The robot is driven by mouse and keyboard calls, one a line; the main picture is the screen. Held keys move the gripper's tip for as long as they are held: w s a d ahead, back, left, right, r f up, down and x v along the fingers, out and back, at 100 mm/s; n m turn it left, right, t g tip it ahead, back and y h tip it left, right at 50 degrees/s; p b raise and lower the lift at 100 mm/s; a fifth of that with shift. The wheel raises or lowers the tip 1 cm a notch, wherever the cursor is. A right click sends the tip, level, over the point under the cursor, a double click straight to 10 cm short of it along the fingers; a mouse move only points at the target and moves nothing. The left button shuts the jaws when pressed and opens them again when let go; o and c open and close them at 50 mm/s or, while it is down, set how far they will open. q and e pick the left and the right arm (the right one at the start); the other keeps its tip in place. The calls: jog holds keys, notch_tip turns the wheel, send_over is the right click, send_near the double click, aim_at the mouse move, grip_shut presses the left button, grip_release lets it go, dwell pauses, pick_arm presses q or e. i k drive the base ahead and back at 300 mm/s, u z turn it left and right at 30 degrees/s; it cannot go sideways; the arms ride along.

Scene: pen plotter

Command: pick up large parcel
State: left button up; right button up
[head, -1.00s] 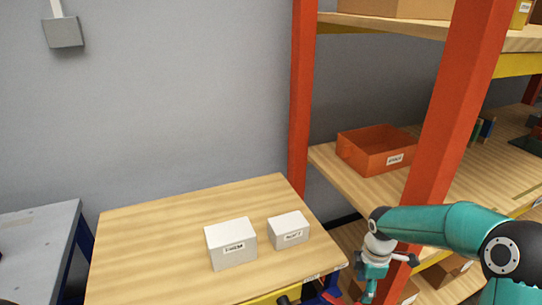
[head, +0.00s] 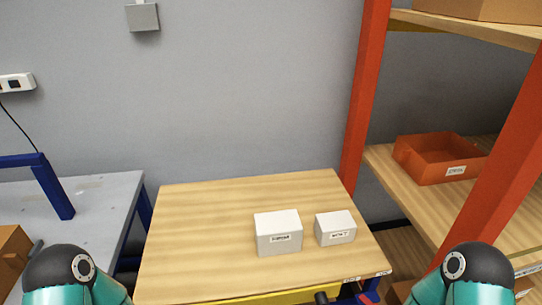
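The larger of two white parcels (head: 278,234) sits upright on a wooden table, with a printed label on its front face. A smaller white parcel (head: 335,229), also labelled, stands just to its right with a narrow gap between them. Nothing touches either parcel. Only teal and black links of my two arms show at the bottom left and bottom right corners. Both grippers are outside the picture.
The wooden table (head: 205,235) is bare left of the parcels. A shelf with red posts (head: 366,100) and an orange bin (head: 436,160) stands at right. A grey table (head: 100,199) and a brown box (head: 10,254) are at left.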

aim_at(280, 232)
jog(key=z, duration=1.4)
jog(key=i, duration=0.1)
jog(key=u, duration=2.95)
jog(key=k, duration=1.3)
jog(key=z, duration=0.65)
jog(key=i, duration=1)
jog(key=z, duration=0.05)
